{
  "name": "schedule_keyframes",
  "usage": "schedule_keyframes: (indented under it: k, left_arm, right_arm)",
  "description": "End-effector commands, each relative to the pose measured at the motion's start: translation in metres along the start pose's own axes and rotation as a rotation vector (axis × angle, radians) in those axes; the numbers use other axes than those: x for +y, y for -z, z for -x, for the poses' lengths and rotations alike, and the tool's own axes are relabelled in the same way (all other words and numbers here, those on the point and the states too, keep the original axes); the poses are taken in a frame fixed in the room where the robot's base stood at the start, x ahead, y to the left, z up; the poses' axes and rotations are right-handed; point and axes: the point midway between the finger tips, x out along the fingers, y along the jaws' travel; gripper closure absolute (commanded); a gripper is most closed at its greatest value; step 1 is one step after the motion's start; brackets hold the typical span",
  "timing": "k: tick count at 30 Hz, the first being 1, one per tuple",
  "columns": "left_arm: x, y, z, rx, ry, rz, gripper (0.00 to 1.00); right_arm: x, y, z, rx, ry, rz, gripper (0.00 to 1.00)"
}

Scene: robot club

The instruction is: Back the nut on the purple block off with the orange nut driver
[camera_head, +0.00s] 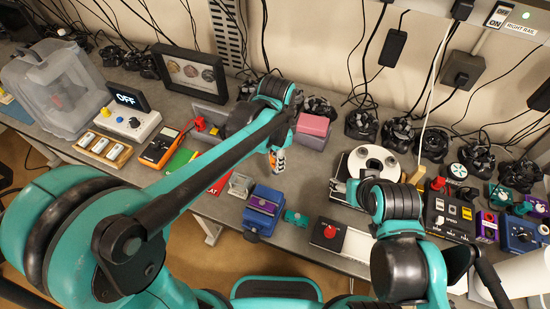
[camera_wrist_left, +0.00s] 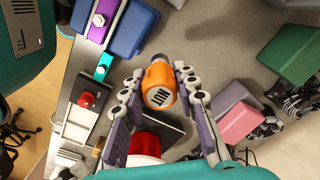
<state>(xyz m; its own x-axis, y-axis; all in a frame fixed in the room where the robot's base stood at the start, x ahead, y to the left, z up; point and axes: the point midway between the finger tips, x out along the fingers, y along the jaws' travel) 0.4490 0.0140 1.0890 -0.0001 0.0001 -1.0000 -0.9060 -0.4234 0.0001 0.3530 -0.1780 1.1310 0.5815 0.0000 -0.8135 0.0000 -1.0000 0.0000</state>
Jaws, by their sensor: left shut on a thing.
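The purple block (camera_head: 262,204) is clamped in a blue vise (camera_head: 258,220) on the bench. The left wrist view shows the purple block (camera_wrist_left: 111,12) at the top, with a pale hex nut (camera_wrist_left: 99,19) on it. My left gripper (camera_head: 276,158) is shut on the orange nut driver (camera_wrist_left: 158,88), marked "NUT", above the bench and beyond the vise. The driver's grey socket end (camera_wrist_left: 159,58) is apart from the purple block. In the head view my forearm hides part of the gripper. My right arm reaches in at the right, but its gripper does not show.
A small teal block (camera_head: 296,217) lies right of the vise, and a box with a red button (camera_head: 328,233) beyond it. A pink-topped box (camera_head: 313,127) stands behind the left gripper. A white reel machine (camera_head: 372,162) is to the right. Cables hang along the wall.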

Motion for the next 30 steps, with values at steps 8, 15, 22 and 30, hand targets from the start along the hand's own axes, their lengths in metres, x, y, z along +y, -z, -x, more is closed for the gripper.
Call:
schedule_keyframes:
  k: [8,15,22,30]
  left_arm:
    - [0.000,0.000,0.006,0.000,0.000,0.000,0.96]
    - [0.000,0.000,0.022,0.000,0.000,0.000,0.96]
    - [0.000,0.000,0.035,0.000,0.000,0.000,0.96]
    - [0.000,0.000,0.035,0.000,0.000,0.000,0.96]
  right_arm:
    - [0.000,0.003,0.004,0.000,0.000,0.000,0.36]
    - [0.000,0.010,0.014,0.000,0.000,0.000,0.36]
    - [0.000,0.016,0.022,0.000,0.000,0.000,0.36]
    - [0.000,0.016,0.022,0.000,0.000,0.000,0.36]
